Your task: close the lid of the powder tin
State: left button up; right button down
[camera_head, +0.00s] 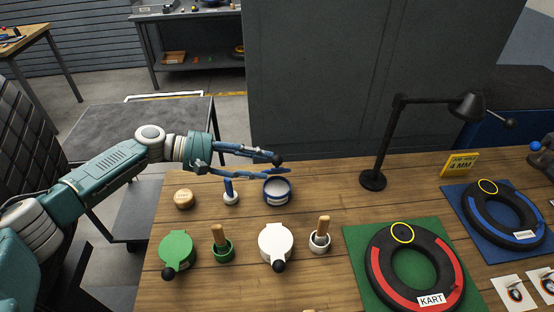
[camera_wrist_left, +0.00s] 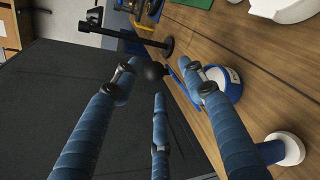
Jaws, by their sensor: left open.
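The powder tin (camera_head: 277,193) is a round blue tin with a white label and a pale inside, standing open near the back edge of the wooden bench. Its blue lid stands raised at the back, with a black ball knob (camera_head: 277,160) on it. My left gripper (camera_head: 266,164) is open, with blue fingers pointing right beside the raised lid and knob. The left wrist view shows the tin (camera_wrist_left: 234,88) on the right and the knob (camera_wrist_left: 153,71) between and beyond the fingers. Whether a finger touches the lid is unclear. My right gripper is out of view.
A blue-handled white stamp (camera_head: 231,197) and a wooden pot (camera_head: 184,199) stand left of the tin. Shut green (camera_head: 178,251) and white (camera_head: 275,243) tins and two brush cups stand in front. A black lamp (camera_head: 374,179) and tyres on mats are to the right.

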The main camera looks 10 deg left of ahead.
aim_at(277, 166)
pick_arm(q)
jog(key=shift+p+x, duration=0.6)
jog(key=shift+x, duration=2.05)
